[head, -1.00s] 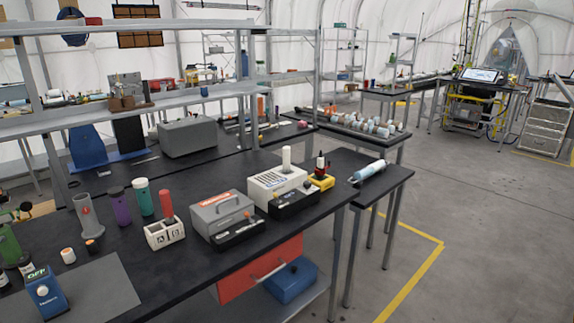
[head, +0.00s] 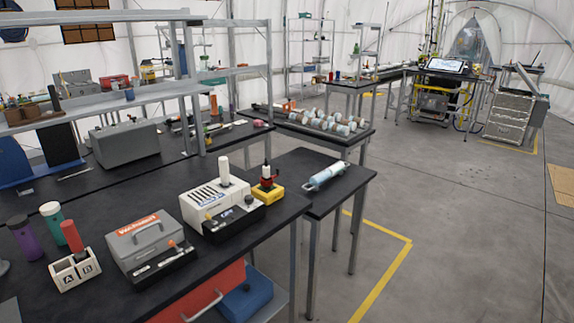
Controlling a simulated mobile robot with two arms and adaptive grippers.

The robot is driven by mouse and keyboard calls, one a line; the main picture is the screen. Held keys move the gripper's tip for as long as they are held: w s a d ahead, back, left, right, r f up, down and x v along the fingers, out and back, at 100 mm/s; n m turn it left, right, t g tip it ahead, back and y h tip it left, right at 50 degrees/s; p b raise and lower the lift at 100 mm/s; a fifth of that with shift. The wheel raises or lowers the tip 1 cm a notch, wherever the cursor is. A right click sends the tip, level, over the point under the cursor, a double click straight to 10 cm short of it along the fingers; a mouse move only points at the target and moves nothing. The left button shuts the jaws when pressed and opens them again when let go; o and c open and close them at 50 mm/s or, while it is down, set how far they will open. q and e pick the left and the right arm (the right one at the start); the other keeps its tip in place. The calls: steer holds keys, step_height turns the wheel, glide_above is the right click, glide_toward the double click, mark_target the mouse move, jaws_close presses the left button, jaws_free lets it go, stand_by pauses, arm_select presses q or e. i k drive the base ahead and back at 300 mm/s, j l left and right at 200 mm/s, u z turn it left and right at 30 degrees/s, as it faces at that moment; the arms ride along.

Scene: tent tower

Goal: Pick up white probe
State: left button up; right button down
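A white upright cylinder (head: 224,171), which looks like the white probe, stands on top of a white box-shaped device (head: 205,203) with dark slots. The device sits near the front edge of the black bench. A similar red cylinder (head: 71,235) stands in a white two-slot holder (head: 74,271) marked A and B, at the lower left. Neither of my grippers shows in the head view, so how they stand is hidden.
A grey toolbox (head: 143,243) sits between the holder and the white device. A yellow unit (head: 268,191) stands right of the device. A light-blue cylinder (head: 326,174) lies on a small side table. The floor (head: 455,235) at right is clear.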

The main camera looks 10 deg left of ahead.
mark_target(224, 169)
steer(key=i+l+z, duration=0.2)
steer(key=i, duration=0.35)
steer(key=i+l+z, duration=0.15)
steer(key=i, duration=0.4)
steer(key=i+l+z, duration=0.2)
steer(key=i, duration=0.35)
steer(key=i+u, duration=0.3)
steer(key=u, duration=0.15)
steer(key=i+l+u, duration=0.2)
steer(key=u, duration=0.2)
steer(key=i+l+u, duration=0.2)
steer(key=u, duration=0.25)
steer(key=i+l+u, duration=0.3)
steer(key=u, duration=0.15)
